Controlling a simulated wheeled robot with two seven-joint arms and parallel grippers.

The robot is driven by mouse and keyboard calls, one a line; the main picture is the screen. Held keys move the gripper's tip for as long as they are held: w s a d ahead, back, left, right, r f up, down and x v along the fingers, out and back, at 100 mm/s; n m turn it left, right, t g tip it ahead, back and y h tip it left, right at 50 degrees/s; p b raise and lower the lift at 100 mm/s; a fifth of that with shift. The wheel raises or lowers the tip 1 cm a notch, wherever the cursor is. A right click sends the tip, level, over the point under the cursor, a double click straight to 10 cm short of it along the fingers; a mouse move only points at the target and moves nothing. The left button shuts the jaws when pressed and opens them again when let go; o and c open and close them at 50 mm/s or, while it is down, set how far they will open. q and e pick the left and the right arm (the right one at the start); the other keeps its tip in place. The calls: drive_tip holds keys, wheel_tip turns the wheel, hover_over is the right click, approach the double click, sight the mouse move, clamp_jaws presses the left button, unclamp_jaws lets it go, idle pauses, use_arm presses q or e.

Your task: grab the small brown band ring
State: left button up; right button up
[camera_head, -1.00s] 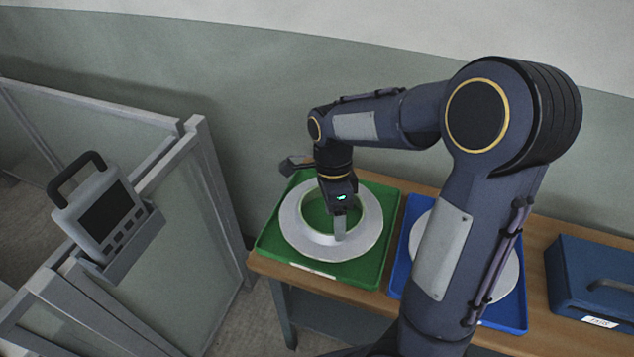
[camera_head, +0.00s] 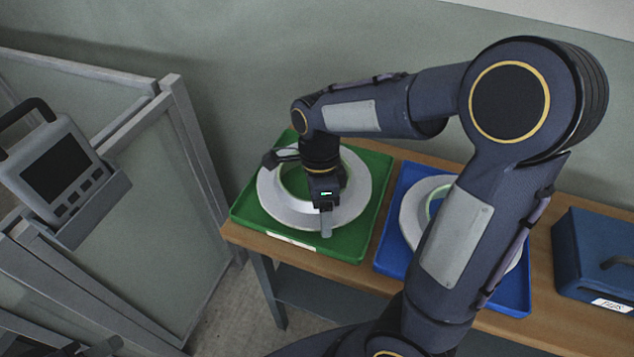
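I see no brown band ring in this view; one may be hidden behind my arm. A wide white ring (camera_head: 356,200) with a round opening lies in a green tray (camera_head: 362,238) on the bench. My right gripper (camera_head: 326,228) points down over the front rim of this ring. Only one pale finger shows clearly, so its opening cannot be told, nor whether it touches the ring. A second white ring (camera_head: 412,213) with a pale green inner edge lies in a blue tray (camera_head: 391,246), partly hidden by my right arm.
The trays stand on a wooden bench (camera_head: 268,246) against a grey-green wall. A blue case (camera_head: 590,255) with a handle stands at the right. A panel device (camera_head: 60,172) hangs on a grey partition frame (camera_head: 185,150) at the left.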

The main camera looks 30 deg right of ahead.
drive_tip(key=shift+c, duration=0.4)
drive_tip(key=c, duration=1.2)
drive_tip(key=shift+c, duration=0.2)
drive_tip(key=shift+r, duration=0.15)
